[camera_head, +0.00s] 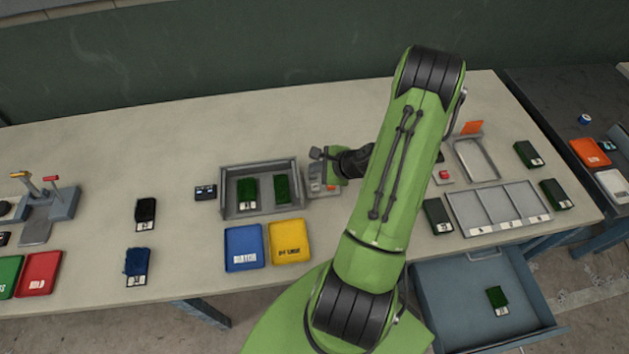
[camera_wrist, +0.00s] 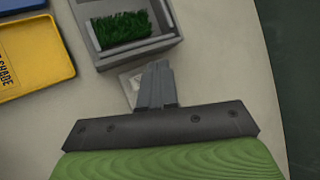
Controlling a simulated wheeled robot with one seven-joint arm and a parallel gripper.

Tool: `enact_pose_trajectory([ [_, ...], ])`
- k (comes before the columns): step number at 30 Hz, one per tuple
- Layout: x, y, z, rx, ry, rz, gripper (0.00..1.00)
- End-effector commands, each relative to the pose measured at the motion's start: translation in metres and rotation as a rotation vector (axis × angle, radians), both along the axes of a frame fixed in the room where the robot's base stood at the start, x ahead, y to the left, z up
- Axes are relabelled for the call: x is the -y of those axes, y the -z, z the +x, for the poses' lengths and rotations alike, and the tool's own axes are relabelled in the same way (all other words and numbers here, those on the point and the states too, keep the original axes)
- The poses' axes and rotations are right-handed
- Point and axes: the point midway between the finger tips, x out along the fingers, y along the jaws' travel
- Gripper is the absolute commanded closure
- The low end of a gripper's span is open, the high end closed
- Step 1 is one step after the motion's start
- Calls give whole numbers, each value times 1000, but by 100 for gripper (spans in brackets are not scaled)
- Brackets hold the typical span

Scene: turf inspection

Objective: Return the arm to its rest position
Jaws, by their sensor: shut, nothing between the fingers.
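My green arm rises from the bottom of the head view and bends at a black joint high over the bench. My gripper (camera_head: 318,154) shows just right of the grey tray (camera_head: 223,193), over or beside a small grey device (camera_head: 322,190). In the wrist view the gripper's two grey fingers (camera_wrist: 157,72) are together, with nothing between them. Their tips are near a light plate, just below the tray's edge (camera_wrist: 160,46). Whether they touch anything I cannot tell. The arm hides part of the bench behind it.
The tray holds two green turf samples (camera_head: 248,191). Blue (camera_head: 244,248) and yellow (camera_head: 290,242) bins stand in front of it. Right of my arm are a compartment tray (camera_head: 498,207) and an open drawer (camera_head: 460,300) holding one sample. A lever fixture (camera_head: 62,203) stands far left.

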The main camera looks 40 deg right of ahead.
Motion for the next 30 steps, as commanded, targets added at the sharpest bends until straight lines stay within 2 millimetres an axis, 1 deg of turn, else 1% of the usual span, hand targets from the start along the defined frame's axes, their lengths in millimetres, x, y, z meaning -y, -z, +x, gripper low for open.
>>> enact_pose_trajectory([
  [14, 0, 1, 0, 0, -2, 0, 100],
  [17, -9, -10, 6, -5, -71, -42, 100],
  [20, -37, -42, 18, -26, -293, -180, 100],
  [21, -53, -59, 22, -39, -411, -257, 100],
  [23, -79, -84, 23, -58, -595, -376, 100],
  [24, -96, -100, 22, -71, -711, -456, 100],
  [26, -120, -125, 16, -88, -881, -578, 100],
  [27, -136, -141, 9, -97, -987, -660, 100],
  [29, -158, -165, -4, -107, -1140, -781, 100],
  [30, -172, -180, -15, -112, -1232, -860, 100],
])
